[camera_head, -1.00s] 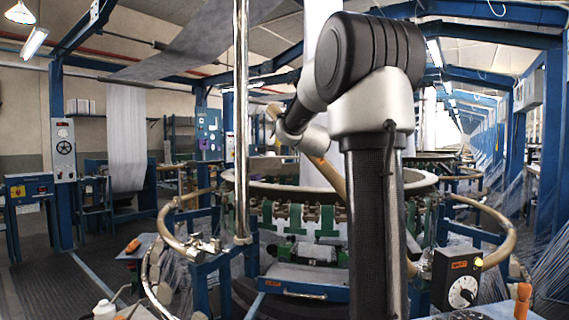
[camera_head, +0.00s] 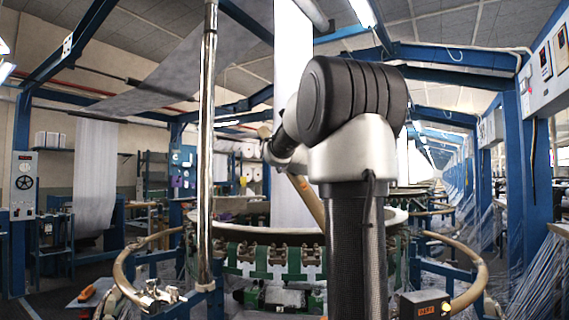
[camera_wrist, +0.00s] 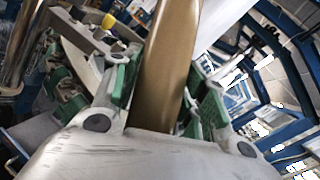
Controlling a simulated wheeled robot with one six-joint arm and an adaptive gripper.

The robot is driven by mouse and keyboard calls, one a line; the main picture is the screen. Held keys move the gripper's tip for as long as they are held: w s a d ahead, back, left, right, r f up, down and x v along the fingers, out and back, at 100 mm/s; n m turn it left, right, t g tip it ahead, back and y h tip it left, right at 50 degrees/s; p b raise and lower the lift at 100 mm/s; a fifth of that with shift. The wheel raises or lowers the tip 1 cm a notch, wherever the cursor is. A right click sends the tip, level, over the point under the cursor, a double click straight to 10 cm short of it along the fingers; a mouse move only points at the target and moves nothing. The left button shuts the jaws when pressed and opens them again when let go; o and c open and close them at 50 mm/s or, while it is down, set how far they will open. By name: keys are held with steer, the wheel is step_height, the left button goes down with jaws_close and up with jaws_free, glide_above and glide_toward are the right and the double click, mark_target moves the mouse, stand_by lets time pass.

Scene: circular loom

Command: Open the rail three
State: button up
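Tan curved rails ring the round loom (camera_head: 265,235). One rail stands at the left (camera_head: 128,262) and one at the right (camera_head: 478,275). A third tan rail (camera_head: 308,199) slants down behind my arm in the head view. It also shows large in the wrist view (camera_wrist: 170,60), running between my fingers. My gripper (camera_wrist: 165,95) appears shut on this rail, with a finger close against each side. The fingertips are partly hidden. Which rail bears the number three cannot be read.
A shiny vertical pole (camera_head: 207,150) stands left of my arm. A small control box with an orange label (camera_head: 425,304) sits low at the right. Blue posts (camera_head: 537,150) and a grey wall cabinet (camera_head: 548,65) stand at the right.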

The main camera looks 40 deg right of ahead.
steer(key=o, duration=0.3)
steer(key=shift+f, duration=0.1)
steer(key=v, duration=1.2)
